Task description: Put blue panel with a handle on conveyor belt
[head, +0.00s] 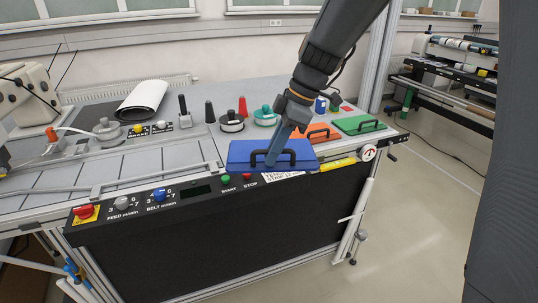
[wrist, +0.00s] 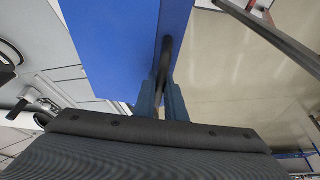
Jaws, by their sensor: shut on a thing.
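The blue panel (head: 240,153) with a black handle (head: 290,156) is at the front edge of the table in the head view, above the control strip. My gripper (head: 271,161) reaches down to it and is shut on the handle. In the wrist view the blue panel (wrist: 105,45) fills the upper left, and the gripper fingers (wrist: 163,100) close around the dark handle (wrist: 166,55). I cannot tell whether the panel still touches the table. The conveyor belt (head: 130,167) is the grey segmented surface to the left of the panel.
An orange panel (head: 322,132) and a green panel (head: 360,125) lie to the right. Spools (head: 231,121) and small bottles stand behind. A metal rail (head: 150,180) runs along the belt's front. A red stop button (head: 84,211) sits on the front control strip.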

